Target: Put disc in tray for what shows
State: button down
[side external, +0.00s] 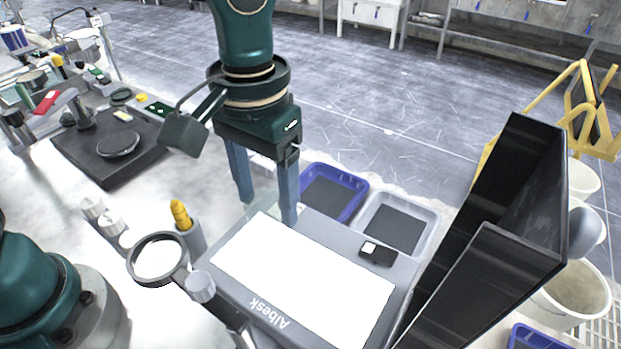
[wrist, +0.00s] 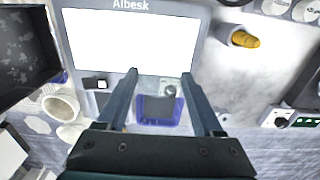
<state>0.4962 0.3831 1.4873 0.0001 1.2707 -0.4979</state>
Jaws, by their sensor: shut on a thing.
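My gripper (side external: 266,212) points down at the back edge of the white light panel (side external: 305,280). Its two fingers are well apart, shut on a pale, see-through disc. In the wrist view a small grey round shape (wrist: 170,91) shows between the fingertips (wrist: 161,76); the disc's outline and marking are hard to make out. A blue tray (side external: 357,206) with a dark floor stands just right of the fingers. A grey tray (side external: 428,238) with a dark floor stands beside it. Both trays look empty. The blue tray also shows between the fingers in the wrist view (wrist: 143,119).
A black screen (side external: 515,190) stands upright at the right. A magnifier (side external: 135,275) and a holder with a yellow item (side external: 181,214) stand left of the panel. A small black box (side external: 380,257) lies near the grey tray. A dark polishing platen (side external: 80,160) is at the left.

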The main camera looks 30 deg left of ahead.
jog(key=w+a+r, duration=0.2)
jog(key=a+r, duration=0.2)
jog(key=a, duration=0.4)
jog(key=n, duration=0.9)
send_over(120, 199)
notch_tip(120, 199, down, 8)
jog(key=f, duration=0.1)
jog(key=shift+f, duration=3.6)
jog(key=shift+f, duration=0.1)
jog(key=shift+c, duration=0.2)
grip_release()
